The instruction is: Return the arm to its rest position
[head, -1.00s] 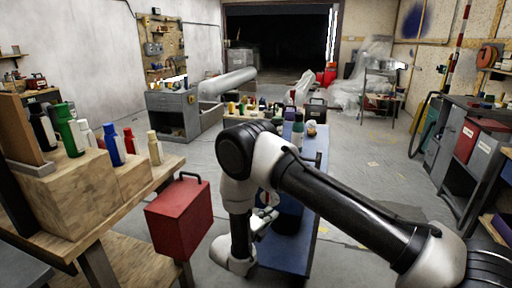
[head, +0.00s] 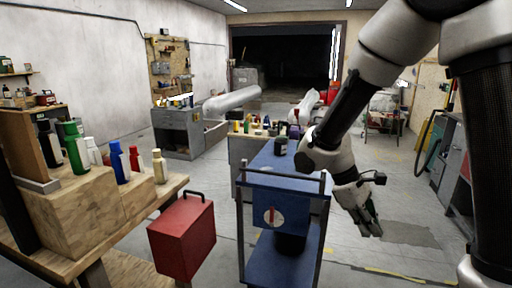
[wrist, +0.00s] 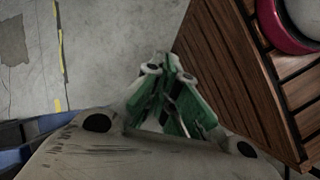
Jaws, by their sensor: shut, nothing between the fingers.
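My arm is raised on the right side of the head view, bent, with its wrist hanging down. My gripper (head: 368,222) points down and slightly right, in open air to the right of the blue cart (head: 262,180). In the wrist view my gripper (wrist: 178,118) shows green-padded fingers close together with nothing held between them. Bare floor shows beyond the fingertips.
The blue cart holds a dark jar (head: 281,146) on top and a dark item below. In the wrist view a slatted wooden surface (wrist: 235,75) and red round object (wrist: 280,30) are close at right.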

